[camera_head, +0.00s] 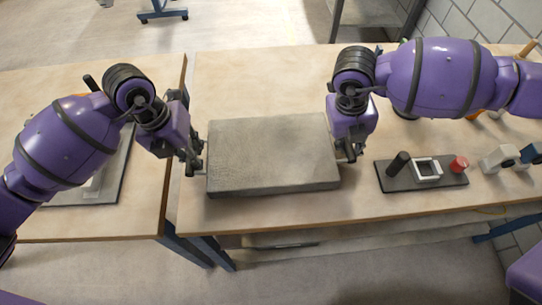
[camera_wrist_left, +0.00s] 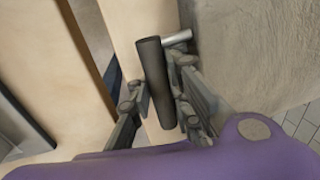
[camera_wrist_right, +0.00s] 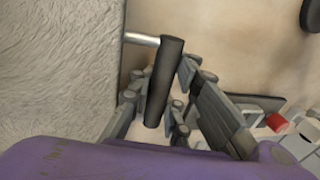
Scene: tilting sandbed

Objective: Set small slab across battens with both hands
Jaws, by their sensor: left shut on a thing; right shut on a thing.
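The small slab (camera_head: 272,150) is a grey, rough-faced rectangular block, lying about level over the middle table in the head view. Its face also fills the right of the left wrist view (camera_wrist_left: 250,50) and the left of the right wrist view (camera_wrist_right: 55,75). My left gripper (camera_head: 198,165) is shut on a dark cylindrical handle (camera_wrist_left: 157,75) at the slab's left end, joined by a metal rod. My right gripper (camera_head: 350,152) is shut on a like handle (camera_wrist_right: 163,80) at its right end. I cannot make out the battens, nor whether the slab touches anything beneath.
Right of the slab, a dark tray (camera_head: 390,184) holds a black cylinder (camera_head: 398,163), a white square frame (camera_head: 427,170) and a red piece (camera_head: 459,164). White and blue items (camera_head: 500,158) stand beyond. A gap separates a left table (camera_head: 150,205). The table behind the slab is clear.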

